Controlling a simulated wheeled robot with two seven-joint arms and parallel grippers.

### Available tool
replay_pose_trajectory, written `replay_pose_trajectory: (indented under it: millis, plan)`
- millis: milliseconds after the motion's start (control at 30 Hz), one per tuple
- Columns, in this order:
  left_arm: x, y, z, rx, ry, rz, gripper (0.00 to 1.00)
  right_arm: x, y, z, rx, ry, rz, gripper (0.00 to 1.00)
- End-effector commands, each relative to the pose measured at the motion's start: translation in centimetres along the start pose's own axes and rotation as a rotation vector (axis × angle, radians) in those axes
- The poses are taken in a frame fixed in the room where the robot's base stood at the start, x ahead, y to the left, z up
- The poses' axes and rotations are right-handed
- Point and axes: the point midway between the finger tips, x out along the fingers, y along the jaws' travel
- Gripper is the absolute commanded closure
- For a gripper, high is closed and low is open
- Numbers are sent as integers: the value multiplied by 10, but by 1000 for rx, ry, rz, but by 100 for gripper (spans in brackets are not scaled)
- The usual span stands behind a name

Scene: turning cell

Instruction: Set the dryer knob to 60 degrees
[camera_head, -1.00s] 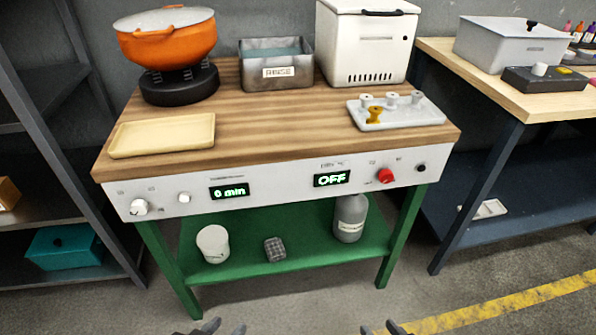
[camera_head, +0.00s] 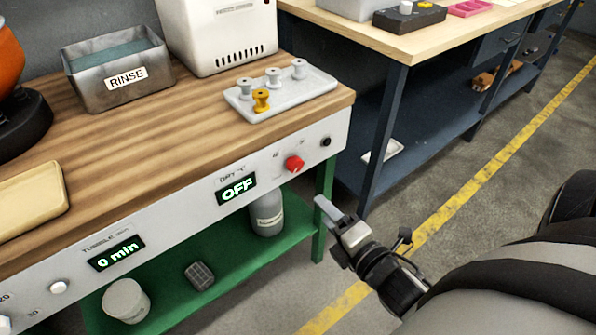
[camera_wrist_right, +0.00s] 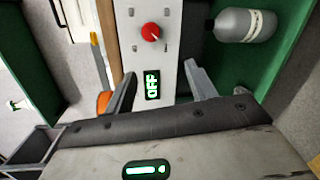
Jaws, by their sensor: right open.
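The red dryer knob (camera_head: 294,163) sits on the white front panel (camera_head: 190,209) of the wooden-topped bench. The green display (camera_head: 236,189) to its left reads OFF. In the right wrist view the knob (camera_wrist_right: 150,32) is ahead, between and beyond the fingers, and not touched. My right gripper (camera_head: 330,216) is in front of the bench, below and to the right of the knob, apart from it. In the wrist view its two fingers (camera_wrist_right: 160,90) are spread with nothing between them. My left gripper is not in view.
A second display (camera_head: 116,253) reads 0 min. A grey tray with several spools (camera_head: 300,97) stands on the bench above the knob. A grey bottle (camera_head: 267,214) stands on the green shelf below. The floor right of the bench is clear.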

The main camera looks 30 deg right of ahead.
Motion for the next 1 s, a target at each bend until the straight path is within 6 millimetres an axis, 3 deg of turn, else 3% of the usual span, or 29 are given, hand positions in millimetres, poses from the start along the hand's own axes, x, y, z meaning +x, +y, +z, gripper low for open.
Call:
replay_pose_trajectory:
  millis: [33,100,200,333,567,1000]
  plan:
    - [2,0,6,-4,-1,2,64,-1,-5,10,-236,-15,39,44]
    - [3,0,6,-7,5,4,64,-4,-6,21,-548,-29,85,44]
    - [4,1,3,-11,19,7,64,-8,-10,29,-907,-41,130,44]
    - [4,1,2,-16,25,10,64,-14,-14,33,-1201,-45,165,44]
    - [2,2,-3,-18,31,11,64,-4,-12,34,-1335,-48,186,44]
    - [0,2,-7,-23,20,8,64,86,4,28,-1331,-48,186,44]
